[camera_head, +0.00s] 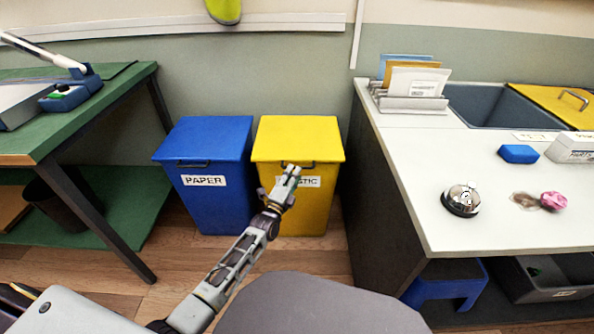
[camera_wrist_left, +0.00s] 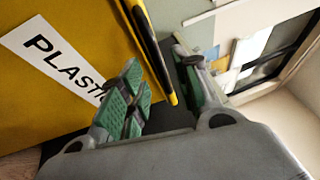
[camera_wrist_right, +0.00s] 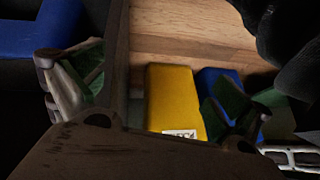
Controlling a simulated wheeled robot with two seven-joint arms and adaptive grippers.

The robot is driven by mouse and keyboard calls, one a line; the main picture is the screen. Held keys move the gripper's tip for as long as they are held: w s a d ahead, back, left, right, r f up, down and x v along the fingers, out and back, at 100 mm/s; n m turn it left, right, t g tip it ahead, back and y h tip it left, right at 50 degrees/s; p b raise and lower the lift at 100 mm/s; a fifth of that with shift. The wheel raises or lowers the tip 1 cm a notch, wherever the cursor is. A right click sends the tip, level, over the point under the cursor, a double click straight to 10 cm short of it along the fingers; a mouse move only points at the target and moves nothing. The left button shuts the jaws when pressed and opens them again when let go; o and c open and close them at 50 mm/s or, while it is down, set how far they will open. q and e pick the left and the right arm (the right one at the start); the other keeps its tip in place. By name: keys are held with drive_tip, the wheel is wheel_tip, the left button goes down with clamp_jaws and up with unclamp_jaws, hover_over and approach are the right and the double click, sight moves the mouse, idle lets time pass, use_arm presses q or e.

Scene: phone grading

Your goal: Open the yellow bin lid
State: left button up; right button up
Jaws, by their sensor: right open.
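The yellow bin (camera_head: 308,222) stands on the floor with its lid (camera_head: 298,137) shut and a "PLASTIC" label on its front. A dark handle runs along the lid's front edge; it shows in the left wrist view (camera_wrist_left: 152,45). My left gripper (camera_head: 291,172) is at the bin's front by the handle, partly covering the label. In the left wrist view its fingers are apart, with the handle's end and lid edge reaching between them; I cannot tell whether they touch. My right gripper (camera_wrist_right: 160,95) is open and empty; the yellow bin (camera_wrist_right: 172,98) shows small beyond its fingers.
A blue "PAPER" bin (camera_head: 228,205) stands just left of the yellow one. A green table (camera_head: 75,115) is further left. A white counter (camera_head: 420,170) with a dark side panel (camera_head: 375,200) stands close on the right.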

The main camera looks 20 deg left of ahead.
use_arm(q)
drive_tip(key=shift+b+x, duration=0.65)
drive_tip(key=shift+x, duration=1.35)
use_arm(e)
drive_tip(key=shift+a+f, duration=0.15)
drive_tip(key=shift+f, duration=0.7)
drive_tip(key=shift+a+f, duration=0.1)
drive_tip(key=shift+f, duration=0.75)
drive_tip(key=shift+s, duration=0.1)
use_arm(q)
clamp_jaws()
use_arm(e)
drive_tip(key=shift+r, duration=0.2)
